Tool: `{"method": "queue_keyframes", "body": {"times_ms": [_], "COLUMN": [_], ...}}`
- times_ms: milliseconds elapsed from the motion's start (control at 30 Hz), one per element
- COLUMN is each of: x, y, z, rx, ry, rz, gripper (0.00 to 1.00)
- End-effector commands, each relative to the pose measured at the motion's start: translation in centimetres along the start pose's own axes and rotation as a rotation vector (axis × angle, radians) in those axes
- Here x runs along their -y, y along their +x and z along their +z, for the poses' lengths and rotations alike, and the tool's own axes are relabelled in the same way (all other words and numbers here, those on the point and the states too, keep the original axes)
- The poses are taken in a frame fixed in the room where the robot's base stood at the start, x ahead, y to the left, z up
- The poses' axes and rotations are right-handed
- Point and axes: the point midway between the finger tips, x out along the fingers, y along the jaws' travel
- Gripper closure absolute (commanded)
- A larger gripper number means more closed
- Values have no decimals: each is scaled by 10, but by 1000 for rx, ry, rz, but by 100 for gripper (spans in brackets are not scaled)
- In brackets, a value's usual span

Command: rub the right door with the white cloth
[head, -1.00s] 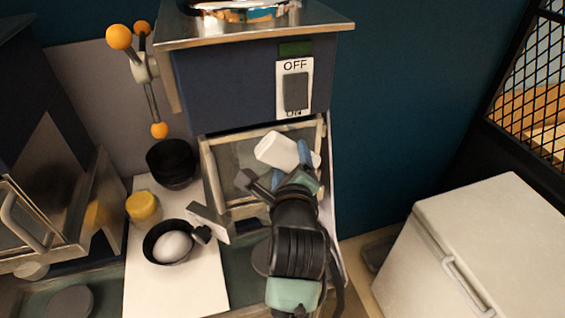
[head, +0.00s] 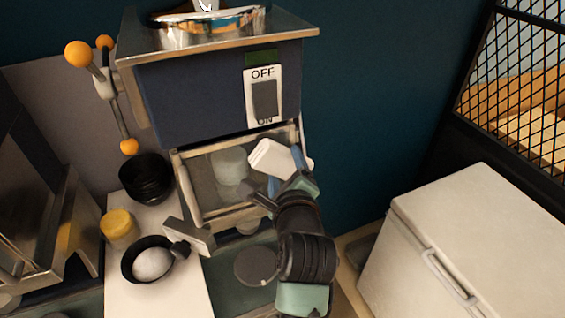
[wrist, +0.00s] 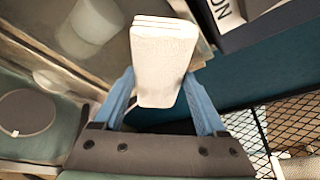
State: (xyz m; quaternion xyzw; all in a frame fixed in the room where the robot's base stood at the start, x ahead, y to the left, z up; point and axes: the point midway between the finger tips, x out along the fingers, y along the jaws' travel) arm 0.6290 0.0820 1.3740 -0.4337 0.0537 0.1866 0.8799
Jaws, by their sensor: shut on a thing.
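The white cloth (head: 268,156) is a folded pale block. It also fills the middle of the wrist view (wrist: 163,62). My gripper (head: 284,173) has its blue fingers on either side of the cloth and is shut on it. The right door (head: 203,180) is a glass pane in a metal frame, below the OFF/ON switch. The cloth is in front of its upper right part; I cannot tell whether it touches the glass. A pale rounded shape (head: 231,165) shows in the pane, either behind it or reflected.
A grey handle piece (head: 190,236) sticks out at the door's lower left. A black pan with a white egg-like thing (head: 152,263), a yellow-topped jar (head: 119,228) and black bowls (head: 146,178) stand left. A white chest (head: 470,230) stands right.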

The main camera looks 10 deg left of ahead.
Motion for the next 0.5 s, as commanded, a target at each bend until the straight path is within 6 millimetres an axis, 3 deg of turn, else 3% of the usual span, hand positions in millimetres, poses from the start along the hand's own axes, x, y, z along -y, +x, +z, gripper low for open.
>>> {"method": "queue_keyframes", "body": {"times_ms": [500], "x": [1], "y": [-45], "z": [-18], "rx": [-2], "ry": [1], "rz": [-1], "gripper": [70]}}
